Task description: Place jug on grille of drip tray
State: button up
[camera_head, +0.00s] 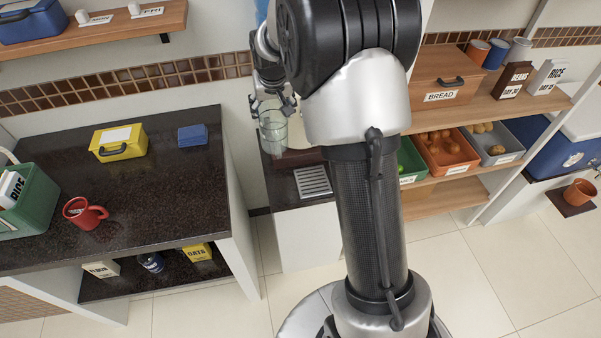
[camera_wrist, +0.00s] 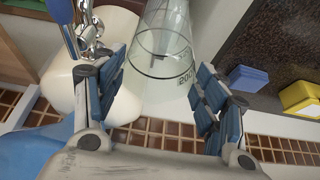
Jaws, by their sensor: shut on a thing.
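The clear glass jug (camera_head: 272,132) is in my gripper (camera_head: 273,104), to the upper left of the grille in the head view. In the wrist view the jug (camera_wrist: 165,45) shows between the blue-padded fingers of my gripper (camera_wrist: 160,85), with dark markings on its glass. The gripper is shut on the jug. The pale slotted grille of the drip tray (camera_head: 312,181) lies on the low dark-topped unit, and nothing stands on it. My arm covers the area right of it. I cannot tell the height of the jug above the surface.
A dark counter (camera_head: 150,205) at left bears a yellow box (camera_head: 118,143), a blue box (camera_head: 193,135), a red mug (camera_head: 85,213) and a green crate (camera_head: 35,205). A cream body with a metal tap (camera_wrist: 90,28) is close left in the wrist view. Shelves with a bread box (camera_head: 445,80) stand right.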

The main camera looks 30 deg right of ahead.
notch_tip(320, 180, down, 19)
jog(key=b, duration=0.5)
jog(key=shift+f, duration=0.15)
jog(key=o, duration=2)
jog(key=shift+o, duration=0.2)
